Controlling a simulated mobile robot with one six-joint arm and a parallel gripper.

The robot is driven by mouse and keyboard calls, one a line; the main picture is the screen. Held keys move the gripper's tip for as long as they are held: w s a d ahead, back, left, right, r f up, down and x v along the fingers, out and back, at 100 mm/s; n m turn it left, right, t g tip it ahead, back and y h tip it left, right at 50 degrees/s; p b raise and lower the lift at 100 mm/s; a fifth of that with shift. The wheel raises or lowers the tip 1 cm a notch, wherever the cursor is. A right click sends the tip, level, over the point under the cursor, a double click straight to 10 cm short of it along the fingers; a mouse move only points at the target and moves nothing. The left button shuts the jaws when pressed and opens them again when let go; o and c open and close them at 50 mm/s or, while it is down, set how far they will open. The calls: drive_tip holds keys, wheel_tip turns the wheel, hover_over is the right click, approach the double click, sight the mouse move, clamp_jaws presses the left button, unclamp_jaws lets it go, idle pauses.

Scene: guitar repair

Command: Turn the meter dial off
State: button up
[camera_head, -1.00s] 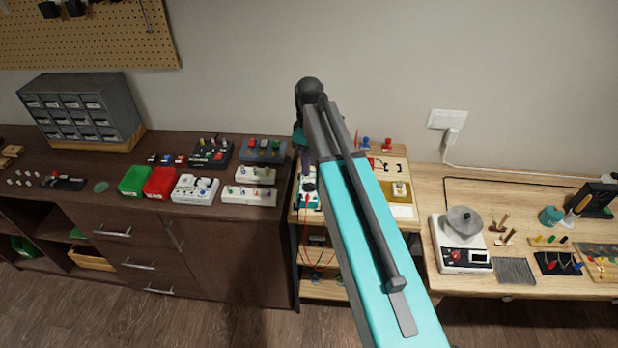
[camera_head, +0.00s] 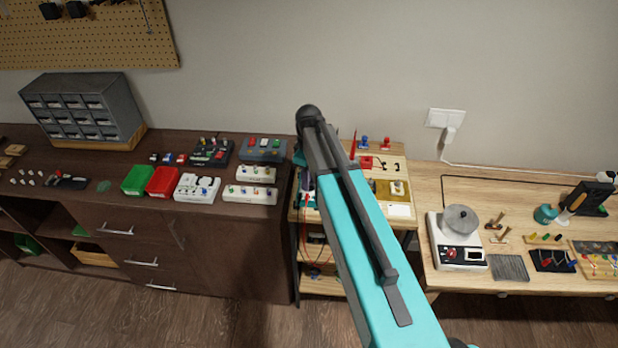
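The meter (camera_head: 308,200) is on the small wooden stand in the middle of the head view. Only a sliver of its teal and white body shows at the left edge of my arm, with a red lead by it. Its dial is hidden, so its setting cannot be read. My gripper (camera_head: 304,180) points down over the meter, mostly hidden behind my own teal and grey arm. Its fingers are too small and covered to tell whether they are open, or whether they touch the dial.
The wooden stand (camera_head: 399,211) also holds red and blue parts and a red pointed probe (camera_head: 353,145). A dark cabinet (camera_head: 225,240) with pedals and red and green bins stands at left. A wooden bench (camera_head: 450,283) with a scale (camera_head: 458,255) stands at right.

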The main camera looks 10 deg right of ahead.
clamp_jaws()
drive_tip(key=shift+d, duration=0.1)
drive_tip(key=shift+f, duration=0.1)
